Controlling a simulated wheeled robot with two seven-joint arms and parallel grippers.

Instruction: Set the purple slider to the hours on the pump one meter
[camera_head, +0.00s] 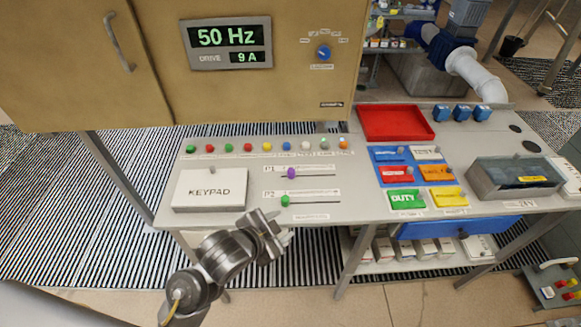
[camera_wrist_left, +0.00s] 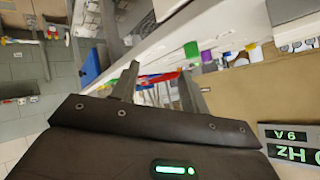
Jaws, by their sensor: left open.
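The purple slider (camera_head: 291,173) sits near the left end of the P1 track on the sloped grey console; it also shows in the left wrist view (camera_wrist_left: 206,56). The green slider (camera_head: 285,201) is at the left end of the P2 track below. A display (camera_head: 229,43) on the tan cabinet reads 50 Hz and DRIVE 9 A; no hours value shows. A blue selector knob (camera_head: 324,52) is right of it, its labels too small to read. My left gripper (camera_head: 268,226) is open and empty at the console's front edge, below and left of the sliders. My right gripper is not in view.
A KEYPAD cover (camera_head: 211,189) lies left of the sliders. A row of coloured buttons (camera_head: 267,146) runs behind them. Coloured labelled blocks (camera_head: 405,200) and a red tray (camera_head: 396,123) are to the right. The cabinet overhangs the console's back.

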